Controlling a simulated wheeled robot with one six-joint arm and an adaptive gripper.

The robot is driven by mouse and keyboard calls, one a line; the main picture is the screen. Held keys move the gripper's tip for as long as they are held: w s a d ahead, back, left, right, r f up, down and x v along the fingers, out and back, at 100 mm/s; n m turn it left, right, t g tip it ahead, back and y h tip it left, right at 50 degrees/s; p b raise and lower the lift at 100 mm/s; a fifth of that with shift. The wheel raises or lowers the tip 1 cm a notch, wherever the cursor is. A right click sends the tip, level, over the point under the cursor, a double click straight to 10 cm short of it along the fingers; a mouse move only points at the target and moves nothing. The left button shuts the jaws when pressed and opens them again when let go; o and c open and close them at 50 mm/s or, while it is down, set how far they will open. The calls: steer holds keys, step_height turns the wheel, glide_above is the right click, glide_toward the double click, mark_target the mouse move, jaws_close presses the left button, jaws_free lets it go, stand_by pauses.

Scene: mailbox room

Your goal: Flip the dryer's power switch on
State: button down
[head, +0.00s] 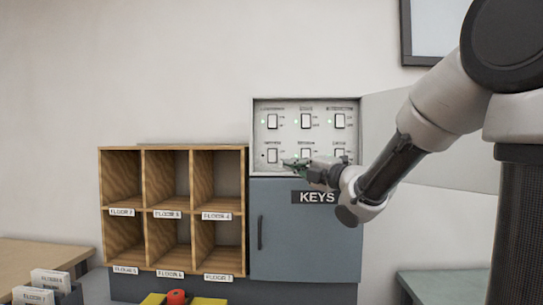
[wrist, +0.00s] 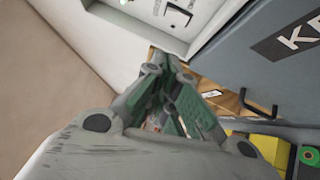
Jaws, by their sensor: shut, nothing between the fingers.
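The white switch panel (head: 288,137) sits in an open wall box with two rows of rocker switches. Their labels are too blurred to read, so I cannot tell which is the dryer's. The lower-left switch (head: 272,156) has a dark lamp beside it; the upper-row lamps glow green. My gripper (head: 288,164) is shut and empty, with its tips at the panel's lower part, between the lower-left and lower-middle switches. In the wrist view my gripper (wrist: 162,58) points toward the panel's lower edge (wrist: 145,22). Whether it touches the panel is unclear. My arm partly covers the lower switches.
The panel's door (head: 430,140) stands open to the right, behind my arm. Below is a blue-grey KEYS cabinet (head: 285,245) with a dark handle. Wooden pigeonholes (head: 142,212) stand to the left. A red button on a yellow base (head: 176,297) is at the bottom.

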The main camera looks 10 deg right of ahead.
mark_target(273, 156)
stand_by(0.4)
steer(key=x, duration=0.4)
steer(key=d+x, duration=0.1)
steer(key=x, duration=0.3)
steer(key=w+d+x, duration=0.1)
steer(key=x, duration=0.2)
steer(key=shift+w+a+r, duration=0.15)
steer(key=shift+w+a, duration=0.1)
steer(key=shift+w, duration=0.1)
steer(key=shift+w+d+r, duration=0.15)
steer(key=shift+w, duration=0.45)
steer(key=shift+r, duration=0.1)
steer(key=shift+w+d+r+m+h, duration=0.1)
steer(key=shift+w+r+m+h, duration=0.05)
steer(key=shift+w+m+h, duration=0.15)
